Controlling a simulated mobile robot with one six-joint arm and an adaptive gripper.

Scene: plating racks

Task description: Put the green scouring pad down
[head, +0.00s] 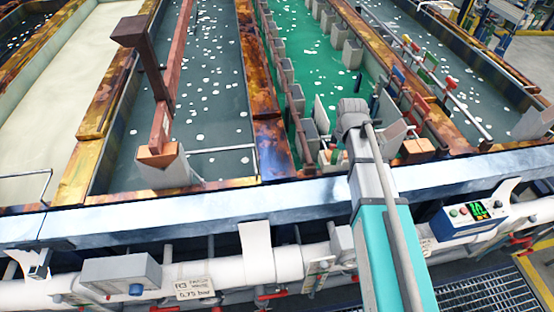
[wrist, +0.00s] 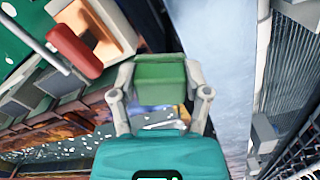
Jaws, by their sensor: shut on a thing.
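The green scouring pad (wrist: 160,78) is a small green block in the wrist view. My gripper (wrist: 160,85) is shut on it, with one grey finger at each side. The pad is held beside the pale metal ledge along the tank front, which runs past on its right in the wrist view. I cannot tell its height over what lies below. In the head view my teal and grey arm reaches over the ledge (head: 130,219) toward the green tank, and a small bit of green shows just left of the arm's end; the gripper is mostly hidden there.
A green-liquid tank (head: 330,65) with grey blocks along its side lies beyond the ledge. A grey-liquid tank (head: 215,85) is to its left. A control box (head: 476,214) with a green display sits at front right. White pipes (head: 210,270) run below the ledge.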

